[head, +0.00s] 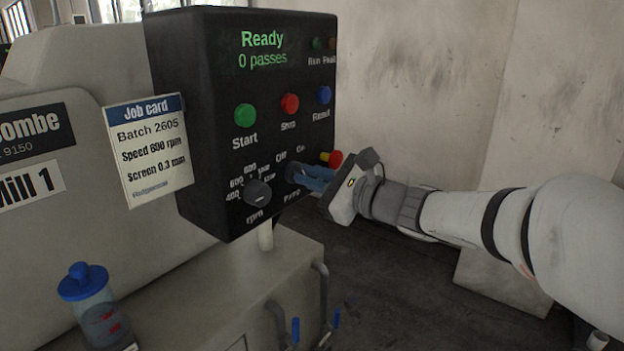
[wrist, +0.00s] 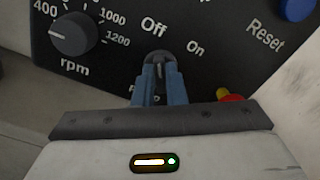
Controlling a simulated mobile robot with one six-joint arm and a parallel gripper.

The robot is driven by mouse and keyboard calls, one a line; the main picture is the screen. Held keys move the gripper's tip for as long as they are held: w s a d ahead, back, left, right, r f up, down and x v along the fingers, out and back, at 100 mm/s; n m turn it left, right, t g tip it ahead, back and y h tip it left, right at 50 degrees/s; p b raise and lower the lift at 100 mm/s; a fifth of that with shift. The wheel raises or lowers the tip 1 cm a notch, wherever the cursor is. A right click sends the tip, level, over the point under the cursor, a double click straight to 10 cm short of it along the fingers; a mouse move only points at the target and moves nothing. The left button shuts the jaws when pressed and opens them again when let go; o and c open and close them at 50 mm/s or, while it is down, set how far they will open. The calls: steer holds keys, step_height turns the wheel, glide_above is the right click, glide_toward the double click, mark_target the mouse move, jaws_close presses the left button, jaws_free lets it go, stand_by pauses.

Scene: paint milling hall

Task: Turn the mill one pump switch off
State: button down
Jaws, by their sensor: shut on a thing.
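The mill one control box (head: 245,110) carries the dark pump switch (head: 292,172), a small knob under the Off and On labels. My gripper (head: 306,176) has its blue fingers at this switch, reaching in from the right. In the wrist view my gripper (wrist: 160,82) is shut on the pump switch (wrist: 159,58), one finger on each side. The knob's light pointer line shows between the fingers, close to upright; whether it points to Off or On I cannot tell. The fingers partly hide the knob and the label below it.
The rpm dial (head: 258,193) sits just left of the switch. A red emergency knob (head: 335,158) is close by on the right, near my gripper. Start (head: 245,115), stop (head: 290,103) and reset (head: 324,95) buttons are above. A job card (head: 148,150) hangs at left.

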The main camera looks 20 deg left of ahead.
steer(key=c, duration=1.5)
jaws_free()
steer(key=v, duration=0.7)
steer(key=shift+s+d, duration=0.2)
steer(key=shift+d, duration=0.2)
steer(key=s+d+f+n+g+h+p, duration=0.4)
steer(key=s+d+n+h+p, duration=0.35)
steer(key=s+n+p, duration=0.2)
steer(key=s+d+n+h+p, duration=0.2)
steer(key=d+h, duration=0.1)
steer(key=d, duration=0.2)
steer(key=s+d+n+h+p, duration=0.2)
steer(key=d+h+p, duration=0.1)
steer(key=d, duration=0.2)
steer(key=s+d+n+h+p, duration=0.2)
steer(key=d+n+h+p, duration=0.1)
steer(key=d, duration=0.2)
steer(key=shift+s+d+r, duration=0.1)
steer(key=shift+s+d, duration=0.15)
steer(key=shift+s, duration=0.05)
